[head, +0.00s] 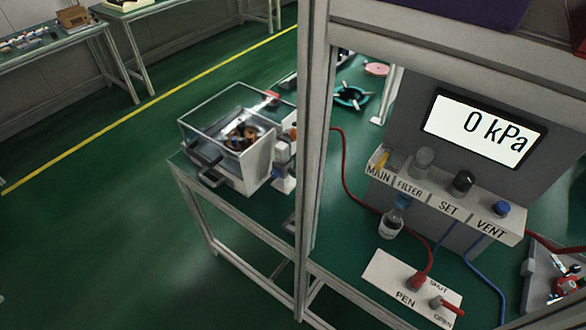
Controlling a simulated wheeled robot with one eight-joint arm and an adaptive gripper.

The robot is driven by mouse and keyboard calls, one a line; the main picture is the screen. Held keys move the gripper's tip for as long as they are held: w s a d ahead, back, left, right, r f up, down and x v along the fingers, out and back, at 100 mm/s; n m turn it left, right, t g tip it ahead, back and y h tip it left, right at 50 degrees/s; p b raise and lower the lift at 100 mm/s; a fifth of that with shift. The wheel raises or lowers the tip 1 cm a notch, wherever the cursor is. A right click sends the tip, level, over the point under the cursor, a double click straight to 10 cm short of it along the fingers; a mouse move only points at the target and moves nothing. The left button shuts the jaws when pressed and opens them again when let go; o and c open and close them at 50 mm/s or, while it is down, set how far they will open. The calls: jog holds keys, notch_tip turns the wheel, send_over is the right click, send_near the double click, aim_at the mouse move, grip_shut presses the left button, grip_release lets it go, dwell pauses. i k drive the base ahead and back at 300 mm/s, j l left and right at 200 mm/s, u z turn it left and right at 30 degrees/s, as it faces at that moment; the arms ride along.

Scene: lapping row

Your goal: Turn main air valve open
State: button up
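My gripper is not in view.
A metal frame post (313,150) stands left of the panel. A white PEN plate (410,290) with red fittings lies below, near red and blue hoses. A clear-covered machine (235,135) is on the green-topped bench further left. Open green floor (110,230) lies left.

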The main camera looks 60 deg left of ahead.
aim_at(387, 154)
jog(key=i+j+u, duration=0.1)
jog(key=u, duration=1.7)
jog(key=k+l+u, duration=0.1)
jog(key=u, duration=0.25)
jog(key=k+u, duration=0.25)
jog(key=u, duration=0.15)
